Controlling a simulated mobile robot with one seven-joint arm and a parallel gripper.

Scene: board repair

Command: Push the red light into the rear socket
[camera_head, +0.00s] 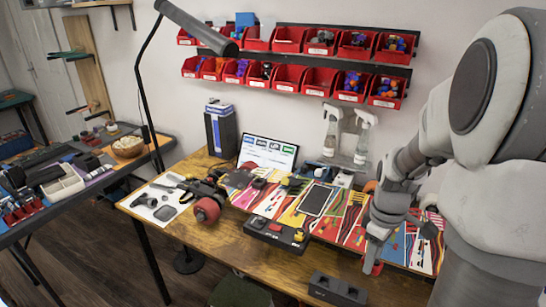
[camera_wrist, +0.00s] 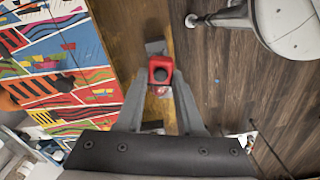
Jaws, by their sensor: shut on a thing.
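My gripper (camera_head: 373,258) is shut on the red light (camera_head: 372,268), low over the right part of the wooden table. In the wrist view the red light (camera_wrist: 160,64) sits between the two fingertips, with a dark round centre facing the camera. A dark block with openings on top (camera_head: 338,289) lies near the table's front edge, left of and nearer than the gripper. Grey pieces, perhaps of a block (camera_wrist: 155,47), show past the light in the wrist view. Which opening is the rear socket, and any contact with it, I cannot tell.
A black box with coloured buttons (camera_head: 276,231) stands on the table (camera_head: 235,250) to the left. A colourful mat (camera_head: 330,228) with a tablet (camera_head: 315,200) lies behind. Red bins (camera_head: 290,76) hang on the wall. The table's front edge is close by.

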